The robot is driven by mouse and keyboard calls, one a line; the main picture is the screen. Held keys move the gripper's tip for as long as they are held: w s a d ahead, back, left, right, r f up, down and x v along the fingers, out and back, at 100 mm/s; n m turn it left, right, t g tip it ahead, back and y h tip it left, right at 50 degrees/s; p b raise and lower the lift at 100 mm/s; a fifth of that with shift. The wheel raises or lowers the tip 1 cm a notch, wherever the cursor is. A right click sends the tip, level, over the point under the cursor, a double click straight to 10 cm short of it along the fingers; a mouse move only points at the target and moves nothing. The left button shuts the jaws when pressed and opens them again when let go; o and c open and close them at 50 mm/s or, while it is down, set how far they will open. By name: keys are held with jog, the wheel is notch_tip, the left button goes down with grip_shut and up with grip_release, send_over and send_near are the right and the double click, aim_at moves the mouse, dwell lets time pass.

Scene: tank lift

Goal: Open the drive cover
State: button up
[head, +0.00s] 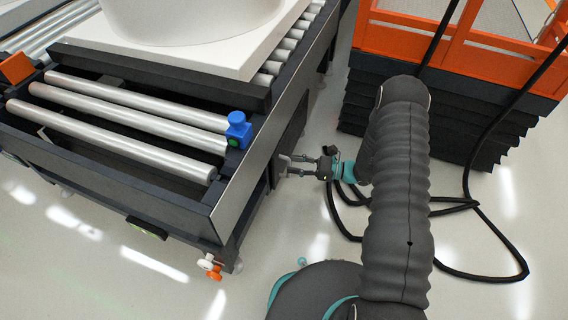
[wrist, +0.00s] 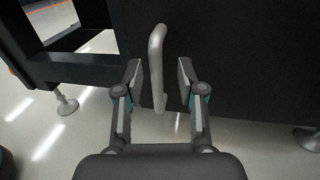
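The drive cover (wrist: 245,60) is a dark flat panel that fills the right of the wrist view. In the head view the cover (head: 291,136) shows on the side of the conveyor frame. A pale grey bar handle (wrist: 156,50) stands upright on the cover, near its left edge. My gripper (wrist: 160,84) is open, with one finger on each side of the handle's lower part and a visible gap on both sides. In the head view my gripper (head: 297,165) is at the cover, and the handle is hard to make out.
The conveyor has metal rollers (head: 125,119) and a blue knob (head: 238,130) at its corner. A white tank (head: 190,15) sits on it. An orange-railed lift (head: 455,45) with black bellows stands at right. A black cable (head: 500,276) loops on the floor. Support feet (wrist: 66,104) stand below.

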jog(key=shift+w+a, duration=0.2)
jog(key=shift+a, duration=1.1)
jog(key=shift+c, duration=0.2)
grip_shut()
